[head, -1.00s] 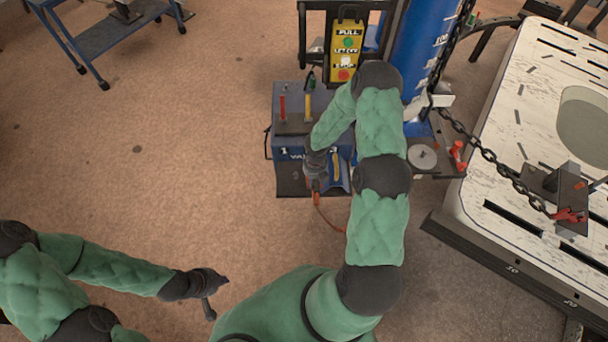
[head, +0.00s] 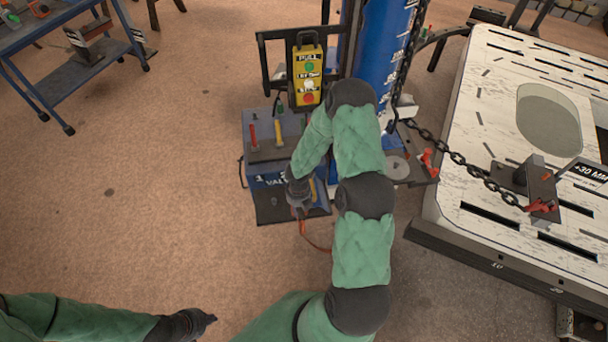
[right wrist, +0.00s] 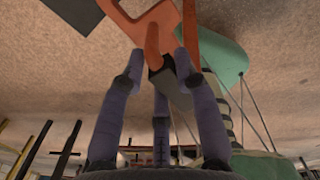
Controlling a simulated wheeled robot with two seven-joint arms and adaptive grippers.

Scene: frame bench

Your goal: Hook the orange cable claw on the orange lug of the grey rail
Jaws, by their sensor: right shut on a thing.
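My right gripper (head: 299,208) hangs in front of the blue box in the head view. In the right wrist view its fingers (right wrist: 158,68) are closed around the dark shank of the orange cable claw (right wrist: 158,22), whose orange body reaches past the fingertips. In the head view the claw is mostly hidden by the hand, and an orange cable (head: 316,243) curves from it toward my arm. A small orange piece (head: 545,177) shows on a grey block at the right; I cannot tell whether it is the lug. My left gripper (head: 208,320) is low at the left, its jaws unclear.
The blue box (head: 262,178) with red and yellow levers stands beside a blue column (head: 388,60). A yellow control pendant (head: 308,75) hangs above it. A chain (head: 450,155) runs to a red hook (head: 541,206) on the pale slotted bench (head: 480,140).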

